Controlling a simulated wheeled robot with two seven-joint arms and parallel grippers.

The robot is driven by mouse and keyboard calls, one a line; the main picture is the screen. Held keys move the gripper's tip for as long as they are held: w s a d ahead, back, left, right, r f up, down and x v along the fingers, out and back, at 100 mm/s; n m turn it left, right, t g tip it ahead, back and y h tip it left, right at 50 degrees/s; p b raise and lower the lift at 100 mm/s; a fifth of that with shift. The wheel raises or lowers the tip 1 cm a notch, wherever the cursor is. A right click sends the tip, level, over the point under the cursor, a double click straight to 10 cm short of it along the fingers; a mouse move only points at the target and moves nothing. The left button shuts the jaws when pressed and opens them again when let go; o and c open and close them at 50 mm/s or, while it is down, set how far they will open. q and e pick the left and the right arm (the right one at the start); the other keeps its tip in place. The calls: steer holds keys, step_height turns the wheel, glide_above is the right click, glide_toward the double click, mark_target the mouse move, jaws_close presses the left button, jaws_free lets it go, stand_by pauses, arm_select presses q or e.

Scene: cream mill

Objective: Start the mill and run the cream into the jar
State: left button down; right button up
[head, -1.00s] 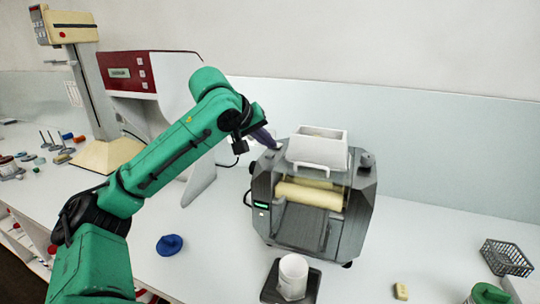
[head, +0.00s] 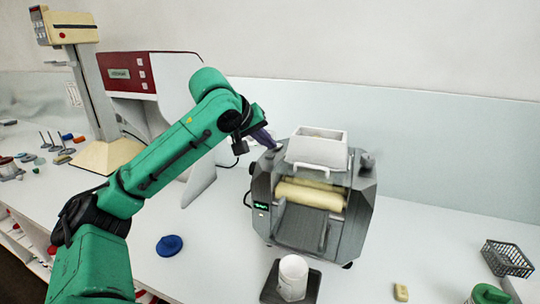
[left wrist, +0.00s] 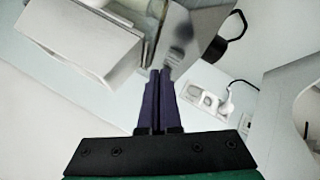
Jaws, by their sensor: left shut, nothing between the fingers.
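The grey mill (head: 345,235) stands on the bench, with a white hopper (head: 318,150) on top and pale cream-coloured rollers (head: 310,195) in front. A small display with green marks (head: 261,206) shows on its left front. The white jar (head: 293,278) stands upright on a dark square plate (head: 268,291) below the mill's front. My left gripper (head: 273,144) is shut and empty, its purple fingers at the mill's upper left corner. In the left wrist view the fingertips (left wrist: 160,72) are together near the mill's grey top; contact cannot be told. My right gripper is out of view.
A blue lid-like disc (head: 169,245) lies on the bench left of the mill. A wire basket (head: 508,258) and a small yellowish block (head: 401,292) lie to the right. A red-and-white machine (head: 128,75) and a tall stand (head: 95,95) are at the left.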

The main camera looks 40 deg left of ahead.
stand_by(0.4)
arm_select(q)
steer(key=shift+f+b, duration=0.4)
steer(key=shift+f+b, duration=0.35)
steer(key=shift+f, duration=0.1)
stand_by(0.4)
steer(key=shift+r, duration=0.15)
steer(key=shift+r+p, duration=0.7)
steer(key=shift+p, duration=0.15)
step_height(320, 180, up, 5)
steer(key=p, duration=0.5)
